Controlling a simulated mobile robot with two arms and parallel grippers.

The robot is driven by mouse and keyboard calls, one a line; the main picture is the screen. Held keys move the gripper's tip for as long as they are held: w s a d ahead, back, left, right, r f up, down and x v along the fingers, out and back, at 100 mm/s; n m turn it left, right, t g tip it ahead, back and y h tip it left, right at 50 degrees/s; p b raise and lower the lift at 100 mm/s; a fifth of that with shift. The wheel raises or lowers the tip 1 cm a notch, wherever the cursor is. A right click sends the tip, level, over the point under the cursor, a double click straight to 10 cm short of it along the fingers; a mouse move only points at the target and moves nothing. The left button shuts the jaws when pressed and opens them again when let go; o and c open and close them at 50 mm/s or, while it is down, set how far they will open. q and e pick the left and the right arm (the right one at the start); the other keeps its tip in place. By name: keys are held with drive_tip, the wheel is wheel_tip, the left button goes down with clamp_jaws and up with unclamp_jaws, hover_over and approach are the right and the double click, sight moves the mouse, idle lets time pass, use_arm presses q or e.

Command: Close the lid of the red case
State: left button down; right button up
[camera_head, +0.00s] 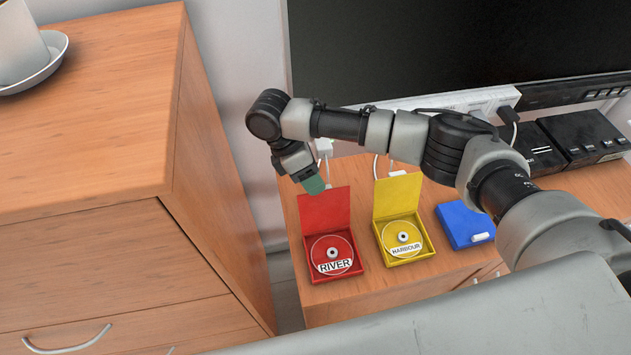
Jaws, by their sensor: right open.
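The red case (325,211) stands open on the low wooden cabinet, its lid raised at the back. A disc labelled RIVER (332,254) lies in its tray. My right arm comes in from the right, and my right gripper (313,185) points down at the top edge of the red lid. A greenish fingertip overlaps that edge in the picture; I cannot tell whether it touches. The gripper is open with nothing seen in it. My left gripper is not in view.
A yellow case (397,195) stands open beside the red one, with a HARBOUR disc (403,238). A shut blue case (463,224) lies further right. A dark screen (440,45) and black boxes (580,137) are behind. A taller wooden cabinet (110,110) with a cup (22,45) stands left.

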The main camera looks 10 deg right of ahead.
drive_tip(key=shift+x, duration=1)
drive_tip(key=shift+c, duration=0.2)
drive_tip(key=shift+r, duration=0.1)
clamp_jaws()
